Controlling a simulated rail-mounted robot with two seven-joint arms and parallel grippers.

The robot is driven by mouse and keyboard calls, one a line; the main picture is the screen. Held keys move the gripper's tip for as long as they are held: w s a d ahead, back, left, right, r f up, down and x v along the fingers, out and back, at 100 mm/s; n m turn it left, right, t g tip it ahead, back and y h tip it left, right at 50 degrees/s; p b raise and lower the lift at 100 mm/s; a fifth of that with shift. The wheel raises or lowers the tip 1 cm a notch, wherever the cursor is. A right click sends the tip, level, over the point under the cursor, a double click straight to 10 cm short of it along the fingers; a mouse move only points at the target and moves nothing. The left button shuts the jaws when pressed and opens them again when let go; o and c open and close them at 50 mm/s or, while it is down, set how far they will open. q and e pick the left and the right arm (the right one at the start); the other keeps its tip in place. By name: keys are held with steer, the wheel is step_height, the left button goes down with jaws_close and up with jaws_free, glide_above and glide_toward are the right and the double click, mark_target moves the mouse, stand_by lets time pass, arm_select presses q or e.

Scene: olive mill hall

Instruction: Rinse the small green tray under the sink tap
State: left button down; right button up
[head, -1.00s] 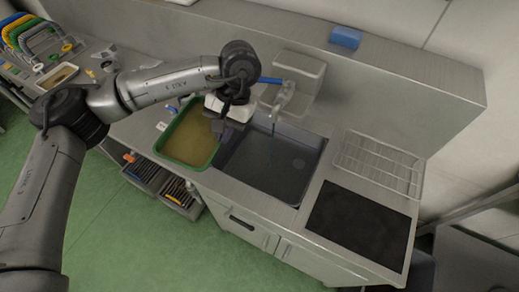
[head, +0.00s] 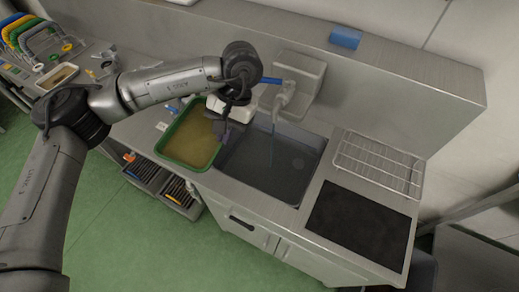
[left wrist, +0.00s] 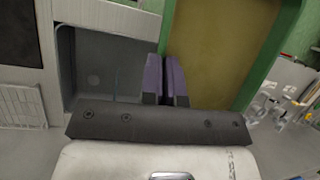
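The small green tray (head: 166,155) lies left of the sink, with a yellow-brown, dirty-looking inside; it also shows in the left wrist view (left wrist: 272,62). My left gripper (head: 224,138) is at the tray's sink-side rim. In the left wrist view its purple fingers (left wrist: 164,78) are close together over that rim and appear shut on it, though the contact is partly hidden. The sink (head: 270,165) is a grey basin just right of the gripper. The tap (head: 284,97), with a blue lever, stands behind it; a faint thin stream seems to hang below. My right gripper is out of view.
A wire rack (head: 378,163) and a dark mat (head: 360,226) lie right of the sink. A blue sponge-like block (head: 345,38) sits on the back ledge. Dark bins (head: 146,173) stand low under the counter's left side. The basin looks clear.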

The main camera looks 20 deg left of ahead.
arm_select(q)
steer(key=shift+a, duration=0.15)
steer(key=shift+d, duration=0.25)
steer(key=shift+s+d, duration=0.1)
steer(key=shift+d, duration=0.25)
steer(key=shift+a, duration=0.15)
steer(key=shift+a, duration=0.45)
steer(key=shift+d, duration=0.2)
stand_by(0.4)
steer(key=shift+d, duration=0.4)
steer(key=shift+a, duration=0.25)
